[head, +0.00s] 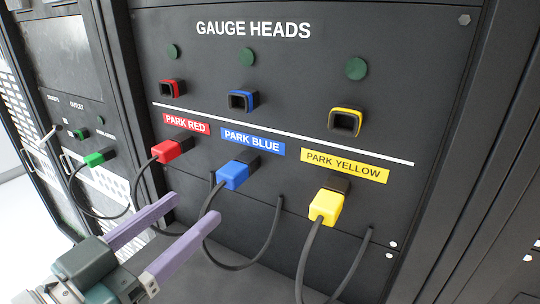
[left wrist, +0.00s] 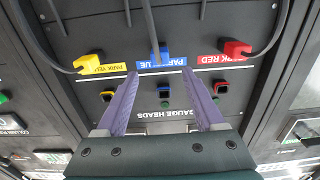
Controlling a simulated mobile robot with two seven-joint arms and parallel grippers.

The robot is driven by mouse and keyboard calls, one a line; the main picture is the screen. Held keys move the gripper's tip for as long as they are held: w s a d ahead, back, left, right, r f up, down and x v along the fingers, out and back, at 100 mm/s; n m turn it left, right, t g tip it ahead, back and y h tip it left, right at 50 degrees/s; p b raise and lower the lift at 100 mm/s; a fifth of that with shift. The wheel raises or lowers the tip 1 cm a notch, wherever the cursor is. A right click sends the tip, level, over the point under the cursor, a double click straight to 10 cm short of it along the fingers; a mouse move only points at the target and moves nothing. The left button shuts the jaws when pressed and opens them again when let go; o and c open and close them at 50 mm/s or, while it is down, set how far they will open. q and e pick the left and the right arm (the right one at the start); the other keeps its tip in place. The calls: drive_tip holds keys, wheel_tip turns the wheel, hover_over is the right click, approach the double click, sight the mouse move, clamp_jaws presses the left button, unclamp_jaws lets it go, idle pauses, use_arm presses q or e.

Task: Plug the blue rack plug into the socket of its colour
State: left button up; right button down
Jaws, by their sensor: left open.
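The blue plug (head: 233,174) sits in the holder under the "PARK BLUE" label (head: 253,142), its dark cable hanging in a loop below. The blue-rimmed socket (head: 242,100) is above that label and looks empty. My left gripper (head: 193,210) is open and empty, with its two purple fingers apart, below and left of the blue plug. In the left wrist view, which shows the panel upside down, the blue plug (left wrist: 160,57) appears beyond and between the fingertips (left wrist: 159,76). The blue socket (left wrist: 164,91) shows between the fingers. My right gripper is not in view.
The red plug (head: 172,151) and yellow plug (head: 326,206) sit parked on either side. The red socket (head: 172,88) and yellow socket (head: 345,122) look empty. Dark cables hang across the lower panel. A green plug (head: 95,159) is on the left panel.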

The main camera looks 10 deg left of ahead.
sight(224, 181)
use_arm(q)
drive_tip(key=shift+b+x, duration=1.5)
drive_tip(key=shift+x, duration=3)
clamp_jaws()
drive_tip(key=shift+s, duration=0.15)
